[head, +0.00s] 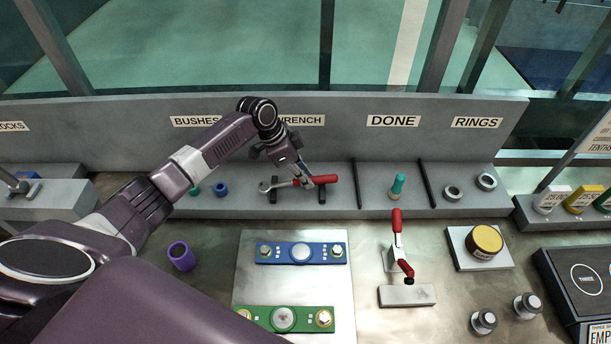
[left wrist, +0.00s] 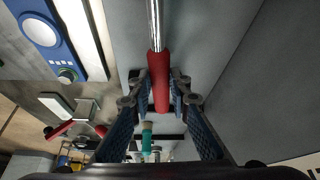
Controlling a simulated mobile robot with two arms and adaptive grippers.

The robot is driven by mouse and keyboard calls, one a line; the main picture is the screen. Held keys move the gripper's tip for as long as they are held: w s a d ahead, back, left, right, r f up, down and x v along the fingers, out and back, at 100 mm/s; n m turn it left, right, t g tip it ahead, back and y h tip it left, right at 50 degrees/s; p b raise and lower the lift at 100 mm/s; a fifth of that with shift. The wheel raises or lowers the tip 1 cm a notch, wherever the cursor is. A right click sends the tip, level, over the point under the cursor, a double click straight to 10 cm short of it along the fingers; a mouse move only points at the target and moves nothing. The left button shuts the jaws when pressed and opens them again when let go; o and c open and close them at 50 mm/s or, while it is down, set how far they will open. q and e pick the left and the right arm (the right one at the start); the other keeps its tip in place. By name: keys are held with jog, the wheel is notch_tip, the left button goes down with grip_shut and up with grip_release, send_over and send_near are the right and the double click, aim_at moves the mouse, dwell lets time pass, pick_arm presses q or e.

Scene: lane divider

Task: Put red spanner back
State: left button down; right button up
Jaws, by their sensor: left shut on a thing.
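The red spanner, with a red handle (head: 326,179) and a silver shaft and open end, lies level across two black rests (head: 322,195) on the grey shelf, below the WRENCH label (head: 301,120). I cannot tell whether it sits fully on the rests or just above them. My left gripper (head: 303,183) is shut on the red handle from above. In the left wrist view the handle (left wrist: 160,80) is between both fingers (left wrist: 161,95), with the silver shaft running up. My right gripper is not in view.
A teal and tan peg (head: 397,186) stands right of the spanner, between black dividers (head: 427,184). Small bushes (head: 221,189) stand left of it. In front are a metal plate (head: 243,285) with blue and green parts, a red-handled clamp (head: 397,240) and a purple cylinder (head: 181,256).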

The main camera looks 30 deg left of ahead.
pick_arm(q)
jog(key=shift+f, duration=0.3)
jog(key=c, duration=1.7)
grip_release()
jog(key=v, duration=1.2)
